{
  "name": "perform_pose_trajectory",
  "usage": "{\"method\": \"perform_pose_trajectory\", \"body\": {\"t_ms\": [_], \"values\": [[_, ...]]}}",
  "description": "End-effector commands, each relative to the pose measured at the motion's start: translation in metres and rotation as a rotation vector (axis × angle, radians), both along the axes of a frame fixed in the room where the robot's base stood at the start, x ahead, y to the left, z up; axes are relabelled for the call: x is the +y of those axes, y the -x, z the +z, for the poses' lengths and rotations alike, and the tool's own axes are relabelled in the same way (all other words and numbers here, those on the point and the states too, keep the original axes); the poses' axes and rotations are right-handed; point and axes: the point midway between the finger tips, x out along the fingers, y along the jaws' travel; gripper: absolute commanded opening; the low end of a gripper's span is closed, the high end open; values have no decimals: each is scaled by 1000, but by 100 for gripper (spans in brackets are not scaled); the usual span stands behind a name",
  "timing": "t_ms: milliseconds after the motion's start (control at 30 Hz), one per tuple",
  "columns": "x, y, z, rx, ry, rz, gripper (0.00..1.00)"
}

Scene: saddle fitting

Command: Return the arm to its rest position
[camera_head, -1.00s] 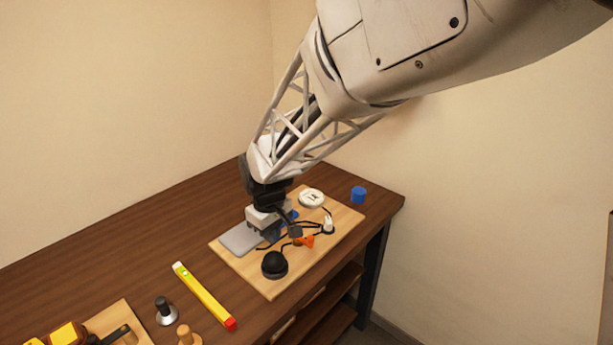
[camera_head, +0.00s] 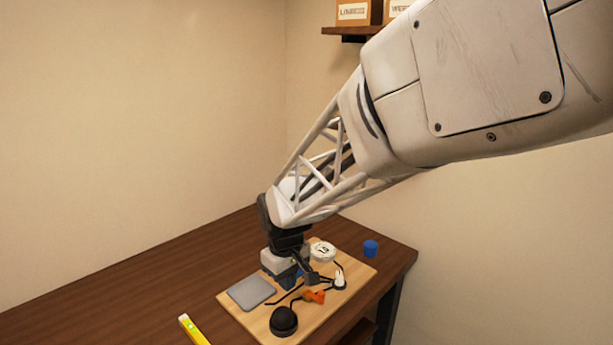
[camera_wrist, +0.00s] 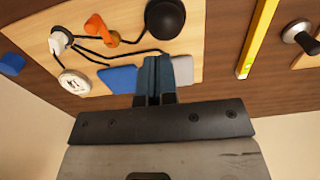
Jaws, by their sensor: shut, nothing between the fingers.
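My gripper (camera_head: 290,278) is above the wooden board (camera_head: 240,318) on the table, seen from behind in the head view. In the wrist view my gripper (camera_wrist: 154,66) has its fingers together with nothing between them. A blue flat piece (camera_wrist: 117,78) lies on the board beside the fingers, with a grey plate (camera_wrist: 183,70) on their other side. The grey plate (camera_head: 251,292) also shows in the head view. My gripper hides part of the board and of the blue piece.
On the board are a black dome (camera_head: 283,321), an orange part (camera_head: 315,296), black cables, a white round disc (camera_head: 322,251) and a small white fitting (camera_head: 339,281). A blue cup-like object (camera_head: 370,248) and a yellow level (camera_head: 192,330) lie on the table. Shelf boxes (camera_head: 354,12) are at upper right.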

Motion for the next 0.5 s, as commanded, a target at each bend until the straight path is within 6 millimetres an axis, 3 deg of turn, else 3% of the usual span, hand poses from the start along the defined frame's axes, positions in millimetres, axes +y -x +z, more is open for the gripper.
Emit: {"method": "perform_pose_trajectory", "body": {"t_ms": [267, 500], "values": [[-54, 30, 37, -40, -16, -137, 0], [-109, 74, 68, -82, -31, -295, 0]]}}
